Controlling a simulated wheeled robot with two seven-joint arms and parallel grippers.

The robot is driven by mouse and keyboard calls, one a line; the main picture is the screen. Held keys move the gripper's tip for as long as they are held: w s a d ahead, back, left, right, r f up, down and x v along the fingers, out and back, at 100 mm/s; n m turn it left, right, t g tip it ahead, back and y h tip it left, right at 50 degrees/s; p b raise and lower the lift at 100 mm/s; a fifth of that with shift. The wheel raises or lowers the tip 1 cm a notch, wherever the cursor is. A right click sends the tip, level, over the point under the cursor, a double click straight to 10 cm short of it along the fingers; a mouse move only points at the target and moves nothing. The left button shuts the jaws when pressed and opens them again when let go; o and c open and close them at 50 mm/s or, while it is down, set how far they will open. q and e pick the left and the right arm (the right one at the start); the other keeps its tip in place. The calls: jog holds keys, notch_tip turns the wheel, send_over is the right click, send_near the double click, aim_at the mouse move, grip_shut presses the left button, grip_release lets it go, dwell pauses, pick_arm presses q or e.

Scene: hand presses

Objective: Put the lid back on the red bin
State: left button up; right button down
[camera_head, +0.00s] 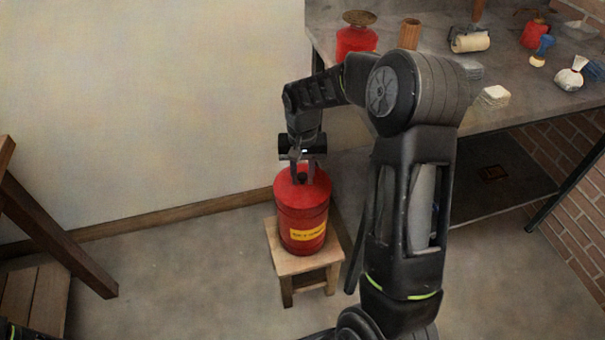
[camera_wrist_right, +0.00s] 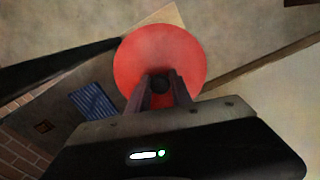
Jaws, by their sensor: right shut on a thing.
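The red bin (camera_head: 303,217), with a yellow label, stands upright on a small wooden stool. Its red lid (camera_head: 287,186) is at the top of the bin, in line with it; I see no clear gap between them, but cannot tell if it is fully seated. My right gripper (camera_head: 302,177) points down from above and is shut on the lid's dark knob. In the right wrist view the round lid (camera_wrist_right: 160,48) covers the bin, and the fingers (camera_wrist_right: 160,84) are on either side of the knob (camera_wrist_right: 160,85). My left gripper is out of view.
The wooden stool (camera_head: 278,262) stands near the wall (camera_head: 150,100). A grey workbench (camera_head: 520,105) at the right holds a red container (camera_head: 356,42), a wooden cylinder (camera_head: 409,34) and several small items. Wooden furniture (camera_head: 52,238) is at the left. The floor (camera_head: 185,285) between is clear.

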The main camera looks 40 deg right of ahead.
dwell(0.3)
jog(key=c, duration=1.1)
grip_release()
jog(key=shift+o, duration=0.7)
jog(key=o, duration=0.4)
jog(key=shift+c, duration=0.2)
jog(key=shift+r+p, duration=2.75)
jog(key=shift+r, duration=0.75)
jog(key=shift+c, duration=0.3)
